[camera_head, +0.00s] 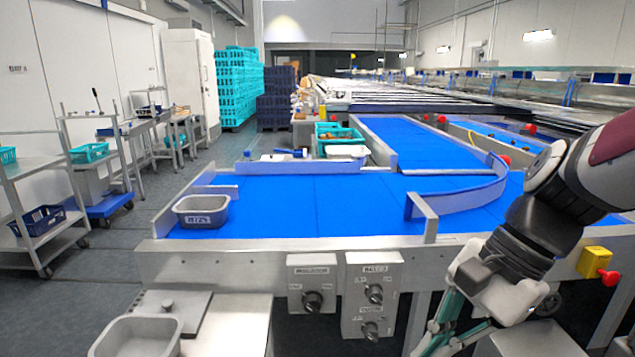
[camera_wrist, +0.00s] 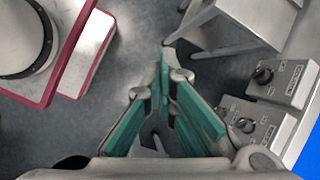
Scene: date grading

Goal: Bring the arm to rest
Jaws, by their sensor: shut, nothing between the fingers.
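My arm reaches in from the right side of the head view, bent downward in front of the blue conveyor's front frame. My gripper (camera_head: 436,345) hangs at the bottom of that view, its tips partly cut off by the lower edge. In the wrist view my gripper (camera_wrist: 165,75) shows its two green-padded fingers brought together, with nothing between them. It points over bare floor and touches nothing that I can see.
The blue conveyor (camera_head: 290,208) holds a grey tub (camera_head: 201,211) at its left. Control boxes (camera_head: 313,283) with knobs sit on its front frame, near my gripper. A yellow box with a red button (camera_head: 593,262) is at right. A grey tray (camera_head: 136,338) stands front left.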

